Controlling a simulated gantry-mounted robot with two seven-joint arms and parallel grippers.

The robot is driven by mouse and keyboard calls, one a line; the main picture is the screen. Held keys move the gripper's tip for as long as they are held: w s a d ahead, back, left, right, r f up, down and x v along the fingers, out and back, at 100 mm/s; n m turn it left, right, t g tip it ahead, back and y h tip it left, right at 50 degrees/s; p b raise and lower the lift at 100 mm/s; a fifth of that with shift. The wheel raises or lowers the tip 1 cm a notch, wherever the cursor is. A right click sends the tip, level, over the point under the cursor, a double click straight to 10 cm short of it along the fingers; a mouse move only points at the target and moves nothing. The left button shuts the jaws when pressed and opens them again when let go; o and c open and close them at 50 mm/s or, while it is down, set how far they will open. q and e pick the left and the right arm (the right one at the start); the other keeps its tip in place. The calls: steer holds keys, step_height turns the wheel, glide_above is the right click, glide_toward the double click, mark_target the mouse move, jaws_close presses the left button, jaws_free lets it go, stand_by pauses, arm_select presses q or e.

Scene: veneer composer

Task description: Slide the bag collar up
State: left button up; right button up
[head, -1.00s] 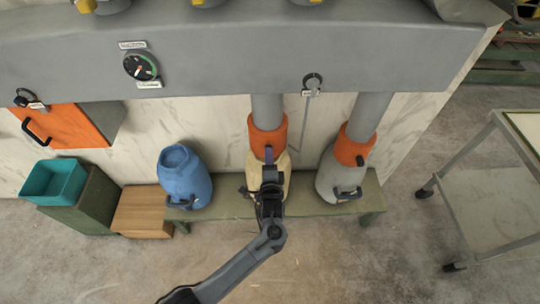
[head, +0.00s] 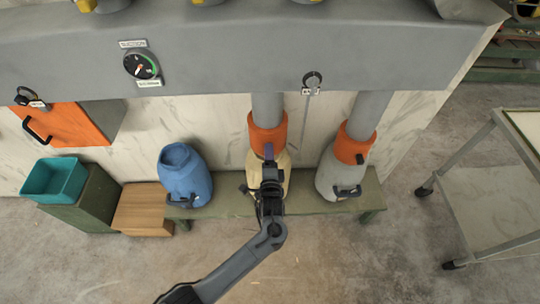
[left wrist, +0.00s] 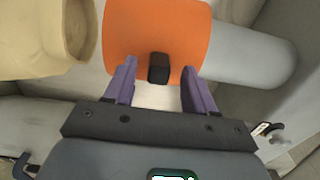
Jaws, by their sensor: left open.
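The orange collar (head: 267,131) sits around the lower end of the middle grey pipe (head: 267,105), above the beige container (head: 283,172). In the left wrist view, the collar (left wrist: 150,28) carries a black tab (left wrist: 158,68). A narrow gap shows there between the collar and the rim of the beige container (left wrist: 45,35). My left gripper (head: 268,153) is in front of the collar's lower part. Its purple fingers (left wrist: 159,78) are open, one on each side of the tab, apart from it. The gripper hides the tab in the head view. My right gripper is not in view.
A second orange collar (head: 354,145) sits above a grey container (head: 332,180) to the right. A blue drum (head: 184,172) stands left on the green bench (head: 226,208). A grey duct (head: 225,60) runs overhead. A trolley (head: 482,205) stands at the right.

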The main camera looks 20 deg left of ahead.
arm_select(q)
steer(key=shift+s, duration=0.1)
steer(key=p+v, duration=0.3)
steer(key=v, duration=0.1)
steer(key=shift+s+d+p, duration=0.15)
steer(key=shift+s+p, duration=0.15)
steer(key=shift+p, duration=0.05)
stand_by(0.3)
stand_by(0.4)
